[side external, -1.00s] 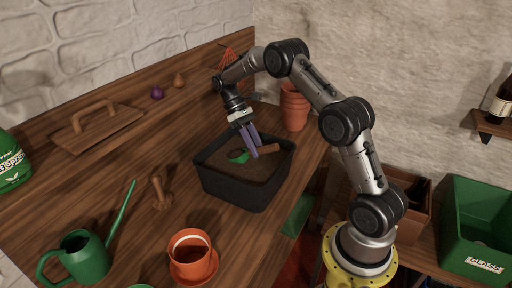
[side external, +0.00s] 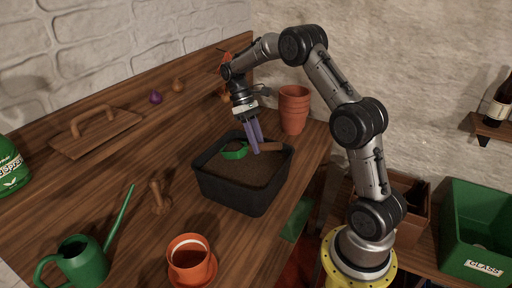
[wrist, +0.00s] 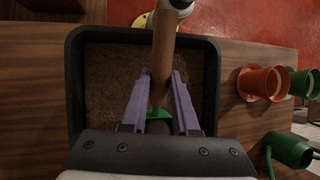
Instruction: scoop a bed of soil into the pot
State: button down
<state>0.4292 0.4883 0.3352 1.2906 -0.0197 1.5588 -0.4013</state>
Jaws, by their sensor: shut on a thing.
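A green scoop (side external: 234,152) with a wooden handle (side external: 271,147) is over the black bin of soil (side external: 241,203). My gripper (side external: 256,151) points down over the bin, its purple fingers shut on the wooden handle. In the wrist view the handle (wrist: 164,55) lies between the two fingers, and only a small green part (wrist: 160,116) of the scoop shows. The brown soil (wrist: 107,75) fills the bin's floor. I cannot tell whether the scoop holds soil. An orange pot (side external: 189,258) stands upright on a saucer at the table's front; its inside is partly visible.
A green watering can (side external: 82,260) and a wooden dibber (side external: 158,197) stand left of the bin. Stacked terracotta pots (side external: 293,108) stand behind it at right. A wooden tool caddy (side external: 97,132) lies at the back left. The table between bin and orange pot is clear.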

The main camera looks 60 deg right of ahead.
jog(key=shift+s+r+t, duration=0.25)
jog(key=shift+r+t, duration=0.45)
jog(key=shift+r, duration=0.5)
jog(key=shift+s+r+t, duration=0.3)
jog(key=shift+r+t, duration=0.4)
jog(key=shift+r, duration=0.5)
jog(key=shift+s+r+t, duration=0.25)
jog(key=shift+r+t, duration=0.45)
jog(key=shift+r, duration=0.5)
